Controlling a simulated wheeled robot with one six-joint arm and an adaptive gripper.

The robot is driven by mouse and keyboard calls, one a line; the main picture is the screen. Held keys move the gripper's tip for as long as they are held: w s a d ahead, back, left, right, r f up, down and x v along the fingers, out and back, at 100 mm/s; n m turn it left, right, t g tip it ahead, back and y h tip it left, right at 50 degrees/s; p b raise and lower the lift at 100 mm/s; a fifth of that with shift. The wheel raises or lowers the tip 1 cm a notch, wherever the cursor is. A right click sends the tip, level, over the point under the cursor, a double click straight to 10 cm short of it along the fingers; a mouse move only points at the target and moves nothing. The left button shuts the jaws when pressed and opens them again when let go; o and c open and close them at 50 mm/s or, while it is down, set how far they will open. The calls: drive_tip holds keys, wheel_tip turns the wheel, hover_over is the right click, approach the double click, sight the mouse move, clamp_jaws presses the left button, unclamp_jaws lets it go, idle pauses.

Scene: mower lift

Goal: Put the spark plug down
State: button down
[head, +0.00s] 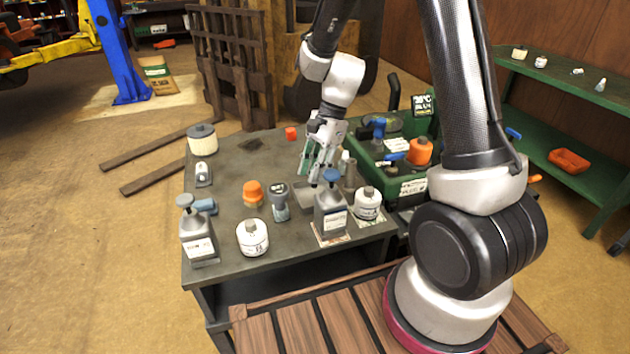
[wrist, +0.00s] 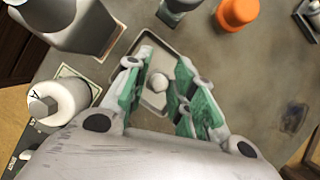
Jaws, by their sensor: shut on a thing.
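My gripper (head: 313,180) reaches down over the grey workbench (head: 232,232), near its right side. In the wrist view, its green-padded fingers (wrist: 159,70) are closed around the spark plug (wrist: 159,83), of which only a small pale rounded end shows. The rest of the plug is hidden by the fingers and the viewing angle. A shallow grey tray with a pale rim (wrist: 163,42) lies below the fingers; it also shows in the head view (head: 307,199), partly hidden. I cannot tell whether the plug touches the tray.
A grey can with a blue cap (head: 331,218) and a white bottle (head: 368,204) stand close to the gripper. An orange-capped item (head: 253,192) and a blue-grey bottle (head: 279,203) are to the left. The green mower (head: 400,183) is to the right.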

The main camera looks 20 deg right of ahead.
drive_tip(key=shift+f, duration=1.85)
drive_tip(key=shift+f, duration=0.1)
drive_tip(key=c, duration=1.2)
unclamp_jaws()
drive_tip(key=v, duration=1.2)
drive_tip(key=s+d+r+n+t+h, duration=0.1)
drive_tip(key=s+d+r+n+t, duration=0.1)
drive_tip(key=s, duration=0.5)
drive_tip(key=s+d+r+n+t+h, duration=0.1)
drive_tip(key=s+d+r+n+t, duration=0.1)
drive_tip(key=s+d+r+n, duration=0.3)
drive_tip(key=s+d+r+n+t+h, duration=0.2)
drive_tip(key=s+d+r+n, duration=0.2)
drive_tip(key=s, duration=0.5)
drive_tip(key=shift+s+r+n, duration=0.15)
drive_tip(key=shift+r+n, duration=0.55)
drive_tip(key=shift+r, duration=0.2)
drive_tip(key=shift+s+r+n, duration=0.1)
drive_tip(key=shift+r+n, duration=0.6)
drive_tip(key=shift+r, duration=0.2)
